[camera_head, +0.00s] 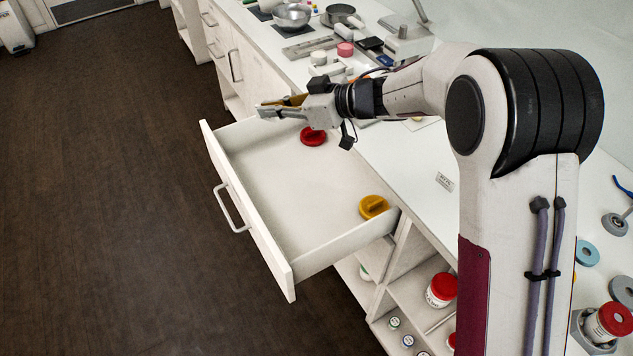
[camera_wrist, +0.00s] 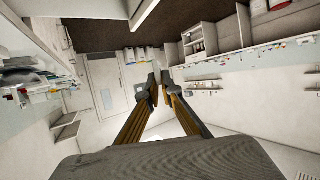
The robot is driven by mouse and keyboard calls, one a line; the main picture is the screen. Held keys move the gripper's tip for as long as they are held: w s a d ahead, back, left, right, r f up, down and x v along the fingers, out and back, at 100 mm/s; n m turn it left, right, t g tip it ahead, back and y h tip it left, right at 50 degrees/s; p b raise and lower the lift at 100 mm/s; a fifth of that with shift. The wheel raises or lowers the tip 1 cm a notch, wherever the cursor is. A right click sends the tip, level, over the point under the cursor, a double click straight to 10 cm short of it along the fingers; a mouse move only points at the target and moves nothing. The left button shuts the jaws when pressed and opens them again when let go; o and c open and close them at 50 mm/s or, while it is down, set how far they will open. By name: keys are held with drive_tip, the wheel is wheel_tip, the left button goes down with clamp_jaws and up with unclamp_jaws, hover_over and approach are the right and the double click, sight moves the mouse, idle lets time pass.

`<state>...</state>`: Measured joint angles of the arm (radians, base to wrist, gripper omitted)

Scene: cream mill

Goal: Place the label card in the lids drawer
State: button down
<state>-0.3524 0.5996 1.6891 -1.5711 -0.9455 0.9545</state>
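The lids drawer (camera_head: 248,205) is pulled out from the counter in the head view. A red lid (camera_head: 313,137) lies near its back and a yellow lid (camera_head: 373,207) near its right corner.
The white countertop (camera_head: 410,165) runs along the drawer. A metal bowl (camera_head: 292,16), a pan (camera_head: 340,14) and small items stand at its far end. Below, an open shelf holds a red-lidded jar (camera_head: 441,290). Blue rings (camera_head: 587,253) lie at the right. The drawer's middle is clear.

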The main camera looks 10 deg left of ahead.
drive_tip(key=shift+s+a+f+m+t+h, duration=0.8)
drive_tip(key=shift+s+a+f+m+t, duration=1.6)
drive_tip(key=shift+s+f, duration=1.4)
drive_tip(key=w+d+f+m+t+h, duration=0.1)
drive_tip(key=d+f+m+t+h, duration=0.1)
drive_tip(key=d+f, duration=0.5)
drive_tip(key=shift+w+d+m+t, duration=0.3)
drive_tip(key=shift+d+t, duration=0.1)
drive_tip(key=shift+d, duration=0.5)
drive_tip(key=shift+f, duration=2.95)
drive_tip(key=shift+f, duration=0.1)
drive_tip(key=shift+f, duration=1.95)
drive_tip(key=shift+f, duration=0.6)
